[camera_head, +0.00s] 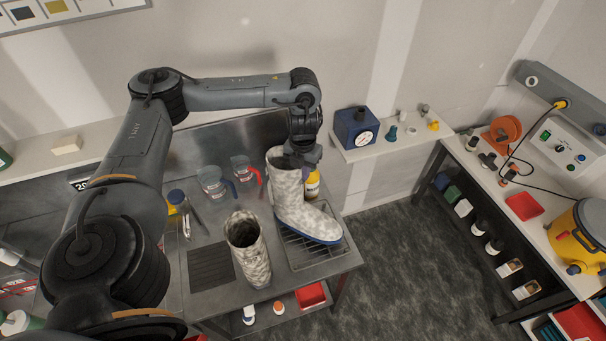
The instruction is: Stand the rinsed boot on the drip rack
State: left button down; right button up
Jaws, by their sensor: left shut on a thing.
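A mottled grey-white boot (295,204) with a blue sole edge is upright over the wire drip rack (303,254) at the right end of the metal bench. Its toe points to the right and toward the front. My left gripper (304,158) is shut on the boot at its upper shaft. The boot hides much of the rack, and I cannot tell whether the sole touches it. A second mottled boot (248,250) stands to the left of the rack, apart from it. My right gripper is not in view.
Two measuring jugs, a grey one (212,182) and a red-handled one (243,170), stand behind the boots. A yellow bottle (312,185) is close behind the held boot. A dark ribbed mat (210,267) lies left of the second boot. A shelf with a blue device (356,127) is behind.

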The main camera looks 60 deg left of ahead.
pick_arm(q)
jog(key=shift+r, duration=0.1)
jog(key=c, duration=1.7)
grip_release()
jog(key=shift+f, duration=0.25)
jog(key=o, duration=0.5)
jog(key=shift+r, duration=0.15)
